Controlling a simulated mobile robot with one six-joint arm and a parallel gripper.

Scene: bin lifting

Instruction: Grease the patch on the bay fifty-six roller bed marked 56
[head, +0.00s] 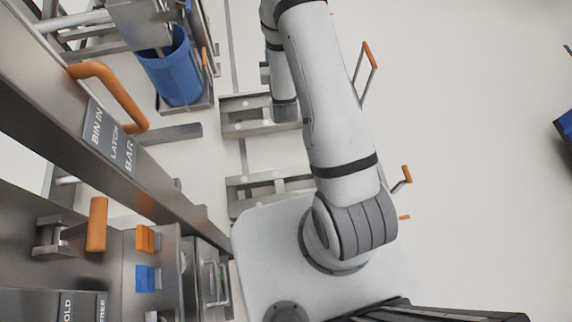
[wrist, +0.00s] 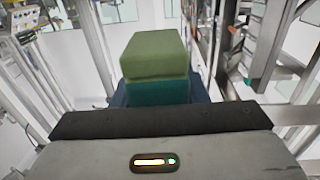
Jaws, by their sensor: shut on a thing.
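My gripper (wrist: 158,98) shows in the wrist view, shut on a two-tone block. The block (wrist: 153,55) is olive green on its upper part and teal below. Dark blue parts show at both sides of its base, and the gripper's dark front edge hides its lower end. The block stands clear of the rails around it, as far as I can see. In the head view my arm runs up out of the picture, and the gripper is not seen there. I cannot make out a roller bed marked 56 or a patch in either view.
In the head view a metal frame with a "BIN IN LATCH BAR" label (head: 110,135) and an orange handle (head: 112,92) lies at left. A blue bin (head: 172,68) stands at upper left. Metal posts (wrist: 272,45) rise at right in the wrist view. The floor at right is largely clear.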

